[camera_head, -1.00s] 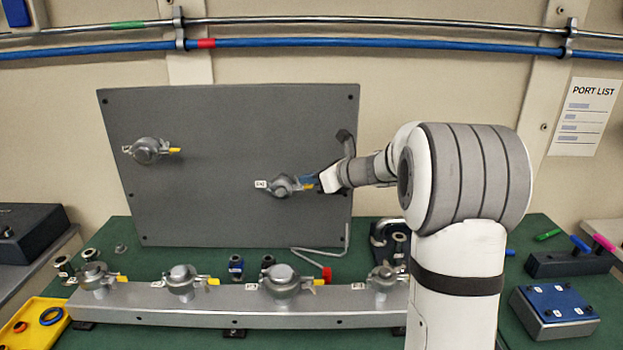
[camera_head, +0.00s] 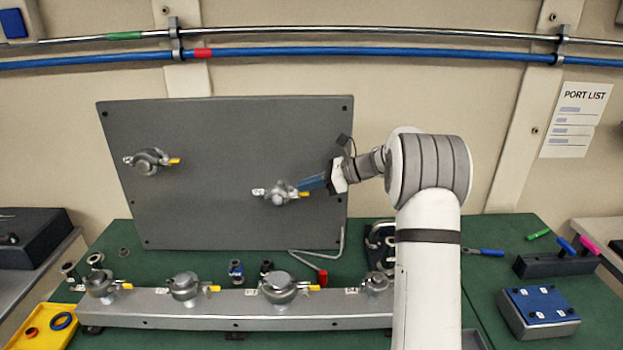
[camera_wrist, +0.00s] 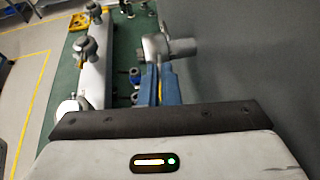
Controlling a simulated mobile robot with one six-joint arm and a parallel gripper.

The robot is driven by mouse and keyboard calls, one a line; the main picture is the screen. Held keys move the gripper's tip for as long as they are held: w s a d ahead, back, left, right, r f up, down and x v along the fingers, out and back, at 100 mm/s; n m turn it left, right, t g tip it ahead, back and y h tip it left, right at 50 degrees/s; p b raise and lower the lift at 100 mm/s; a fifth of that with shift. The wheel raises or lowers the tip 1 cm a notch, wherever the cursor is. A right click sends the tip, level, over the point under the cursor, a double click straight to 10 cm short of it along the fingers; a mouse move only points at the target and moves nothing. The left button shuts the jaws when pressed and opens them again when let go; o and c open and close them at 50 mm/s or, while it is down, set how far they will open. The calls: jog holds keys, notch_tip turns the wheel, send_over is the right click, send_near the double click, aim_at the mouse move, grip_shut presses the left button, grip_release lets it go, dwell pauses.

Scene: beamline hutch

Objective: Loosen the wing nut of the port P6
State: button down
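A grey clamped port (camera_head: 280,193) with a yellow wing nut handle (camera_head: 302,194) sits on the right half of the dark upright panel (camera_head: 215,150). Its small white label is too blurred to read, so I cannot confirm it is P6. My gripper (camera_head: 303,186) points left at this port, its blue fingers just above the yellow handle. In the wrist view, the blue fingers (camera_wrist: 161,80) reach toward a grey clamp (camera_wrist: 170,46), with a thin yellow strip between them. Whether they touch or grip the wing nut cannot be told.
Another clamped port (camera_head: 148,161) is at the panel's left. Several clamped ports stand on the grey rail (camera_head: 235,308) in front. A blue-topped box (camera_head: 538,308) stands at right.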

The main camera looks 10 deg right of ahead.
jog(key=shift+a+g, duration=0.15)
jog(key=shift+g, duration=0.15)
jog(key=c, duration=2.1)
grip_release()
jog(key=o, duration=0.3)
jog(key=shift+a, duration=0.15)
jog(key=shift+o, duration=0.8)
jog(key=b+v, duration=0.1)
jog(key=v, duration=0.7)
jog(key=shift+f, duration=0.15)
jog(key=shift+c, duration=0.5)
